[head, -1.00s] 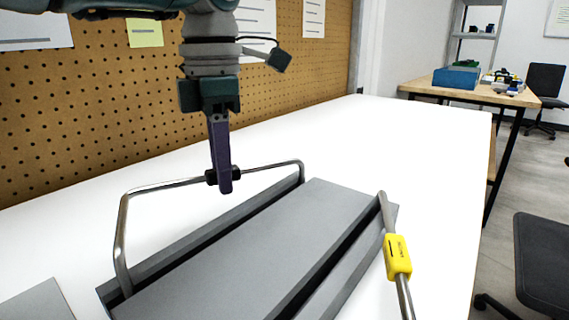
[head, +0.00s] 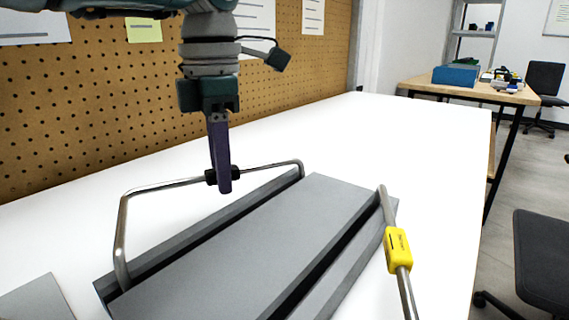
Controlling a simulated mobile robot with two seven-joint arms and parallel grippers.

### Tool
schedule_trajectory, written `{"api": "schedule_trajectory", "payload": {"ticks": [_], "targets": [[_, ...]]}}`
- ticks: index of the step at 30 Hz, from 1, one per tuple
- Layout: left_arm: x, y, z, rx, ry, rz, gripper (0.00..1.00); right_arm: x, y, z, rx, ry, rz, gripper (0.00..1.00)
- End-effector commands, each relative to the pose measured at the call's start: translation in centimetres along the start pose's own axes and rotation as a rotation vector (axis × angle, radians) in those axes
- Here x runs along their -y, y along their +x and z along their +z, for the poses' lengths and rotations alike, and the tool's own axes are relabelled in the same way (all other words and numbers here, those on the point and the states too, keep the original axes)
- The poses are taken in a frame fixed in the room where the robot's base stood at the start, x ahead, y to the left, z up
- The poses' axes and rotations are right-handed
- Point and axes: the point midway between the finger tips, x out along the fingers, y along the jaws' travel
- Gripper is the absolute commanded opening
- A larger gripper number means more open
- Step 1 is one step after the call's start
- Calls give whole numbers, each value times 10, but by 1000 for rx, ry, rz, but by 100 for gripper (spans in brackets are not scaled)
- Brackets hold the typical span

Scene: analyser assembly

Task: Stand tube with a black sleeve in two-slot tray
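The bent metal tube with a black sleeve (head: 211,177) stands upright over the left slot of the grey two-slot tray (head: 245,245). Its two legs come down at the near and far ends of that slot. The slot wall hides the slot floor, so I cannot tell how deep they sit. My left gripper (head: 223,184) points down and is shut on the tube at the black sleeve, its finger covering part of the sleeve. My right gripper is not in view.
A second metal tube with a yellow sleeve (head: 397,250) is at the tray's right slot. A grey flat piece (head: 38,302) lies at the lower left. A pegboard (head: 90,110) rises behind the white table (head: 420,140). The table is clear beyond the tray.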

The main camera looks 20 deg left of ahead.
Motion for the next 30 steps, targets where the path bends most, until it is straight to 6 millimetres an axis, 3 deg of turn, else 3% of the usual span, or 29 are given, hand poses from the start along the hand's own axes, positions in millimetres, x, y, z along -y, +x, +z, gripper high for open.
{"api": "schedule_trajectory", "payload": {"ticks": [1, 8, 17, 20, 30], "targets": [[0, 0, 0, 0, 0, 0, 31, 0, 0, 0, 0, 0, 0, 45], [0, 0, 0, 0, 0, 0, 56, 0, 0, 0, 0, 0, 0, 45], [0, -3, 0, 0, 0, 0, 58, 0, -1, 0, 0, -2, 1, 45], [0, -15, 0, 1, 1, 1, 58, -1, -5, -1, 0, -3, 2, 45], [0, -81, 0, 2, 0, 3, 58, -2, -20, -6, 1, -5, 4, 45]]}}
